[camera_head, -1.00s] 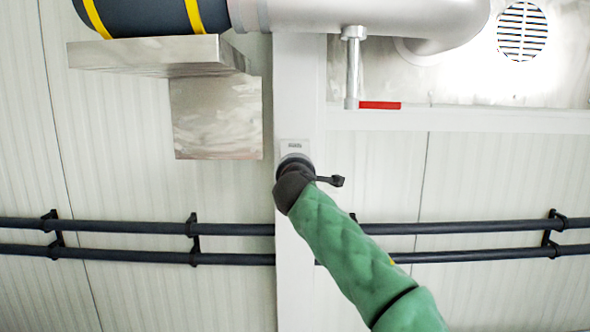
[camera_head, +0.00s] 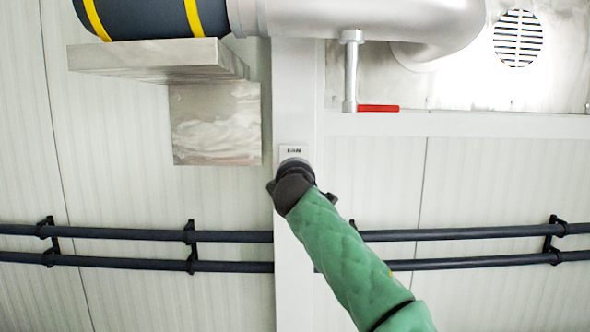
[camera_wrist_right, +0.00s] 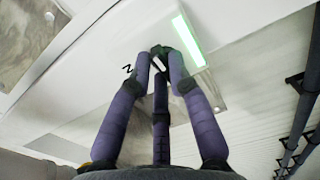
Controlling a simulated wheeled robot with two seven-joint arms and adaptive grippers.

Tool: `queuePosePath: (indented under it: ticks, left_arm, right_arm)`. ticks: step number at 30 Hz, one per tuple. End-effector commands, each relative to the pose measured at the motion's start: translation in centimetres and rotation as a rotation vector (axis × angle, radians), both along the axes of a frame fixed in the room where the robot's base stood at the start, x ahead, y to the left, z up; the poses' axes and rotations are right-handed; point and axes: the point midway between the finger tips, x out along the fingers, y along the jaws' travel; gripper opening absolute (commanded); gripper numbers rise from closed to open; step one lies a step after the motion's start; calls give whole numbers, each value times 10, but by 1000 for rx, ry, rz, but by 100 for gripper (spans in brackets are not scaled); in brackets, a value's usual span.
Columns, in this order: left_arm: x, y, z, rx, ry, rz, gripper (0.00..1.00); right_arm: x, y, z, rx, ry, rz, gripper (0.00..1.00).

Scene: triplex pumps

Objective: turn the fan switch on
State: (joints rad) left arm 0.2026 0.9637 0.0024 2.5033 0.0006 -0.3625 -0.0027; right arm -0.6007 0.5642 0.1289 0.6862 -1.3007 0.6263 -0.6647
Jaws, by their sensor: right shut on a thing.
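The fan switch shows in the head view as a small pale plate (camera_head: 293,151) with dark lettering, on a white vertical post. My right gripper (camera_head: 292,168) is up against it from below and covers its lower part. In the right wrist view my purple fingers (camera_wrist_right: 160,60) come together on a small dark knob (camera_wrist_right: 159,49) on a white surface, and the right gripper is shut on it. The knob is mostly hidden between the fingertips, so its setting cannot be read. A dark letter shows left of the fingers. My left gripper is not in view.
A silver pipe (camera_head: 360,18) and a valve with a red handle (camera_head: 378,108) are above right. A metal bracket (camera_head: 215,125) is at upper left. Two dark rails (camera_head: 120,235) run along the wall behind my arm. A bright green strip (camera_wrist_right: 188,40) is beside the fingertips.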

Motion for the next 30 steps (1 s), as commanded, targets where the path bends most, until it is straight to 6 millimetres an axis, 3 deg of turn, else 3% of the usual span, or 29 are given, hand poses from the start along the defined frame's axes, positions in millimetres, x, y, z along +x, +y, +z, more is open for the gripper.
queuePosePath:
  ticks: [5,6,8,20,30]
  left_arm:
    - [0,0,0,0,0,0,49]
    - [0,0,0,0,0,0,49]
    - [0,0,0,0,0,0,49]
    - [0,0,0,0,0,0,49]
    - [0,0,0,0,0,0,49]
  right_arm:
    - [1,1,-2,2,4,0,0]
    - [1,1,-2,2,4,0,28]
    - [1,0,-2,2,4,0,44]
    - [-2,0,0,1,1,0,44]
    - [-28,0,0,-1,2,0,44]
